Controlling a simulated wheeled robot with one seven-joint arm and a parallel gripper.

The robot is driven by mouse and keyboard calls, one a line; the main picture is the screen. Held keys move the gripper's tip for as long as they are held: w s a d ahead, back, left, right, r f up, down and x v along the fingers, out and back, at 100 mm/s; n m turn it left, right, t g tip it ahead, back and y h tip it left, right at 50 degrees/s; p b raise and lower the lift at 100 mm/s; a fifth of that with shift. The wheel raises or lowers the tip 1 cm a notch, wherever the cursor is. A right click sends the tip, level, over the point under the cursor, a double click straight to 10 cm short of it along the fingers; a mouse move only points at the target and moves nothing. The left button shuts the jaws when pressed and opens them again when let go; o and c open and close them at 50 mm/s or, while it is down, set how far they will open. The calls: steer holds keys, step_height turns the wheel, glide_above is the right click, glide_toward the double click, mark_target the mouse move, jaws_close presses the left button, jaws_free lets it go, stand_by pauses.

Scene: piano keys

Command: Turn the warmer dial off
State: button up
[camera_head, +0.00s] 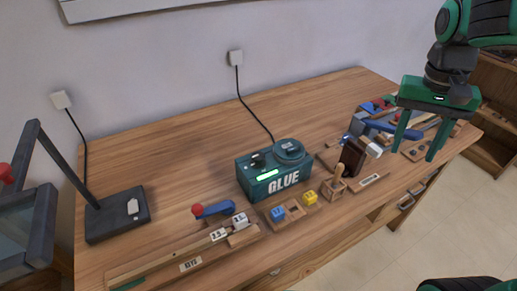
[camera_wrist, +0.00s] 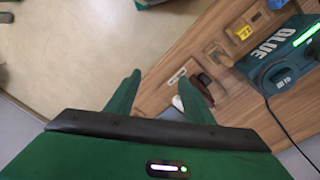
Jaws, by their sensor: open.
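The warmer (camera_head: 272,183) is a teal box marked GLUE on the middle of the wooden table. Its front bears a lit green strip. A small dark knob, which looks like the dial (camera_head: 257,160), sits on the top left of the box, beside a round teal pot (camera_head: 289,148). The dial's setting is too small to read. My gripper (camera_head: 415,151) is open and empty, high over the table's right end, well apart from the warmer. In the wrist view my gripper (camera_wrist: 163,76) points past the table edge, and the warmer (camera_wrist: 283,50) shows at the upper right.
A lamp with a dark base (camera_head: 118,214) stands at the left. Wooden blocks, trays and a red-tipped blue tool (camera_head: 213,209) lie along the front. Tools and a brown block (camera_head: 352,157) crowd the right side. A black cord runs to the wall. The table's back is clear.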

steer(key=w+a, duration=0.4)
steer(key=a, duration=0.3)
steer(key=n+y, duration=0.1)
steer(key=n, duration=0.1)
glide_toward(258, 155)
step_height(258, 155, down, 8)
steer(key=shift+f, duration=0.1)
steer(key=c, duration=1)
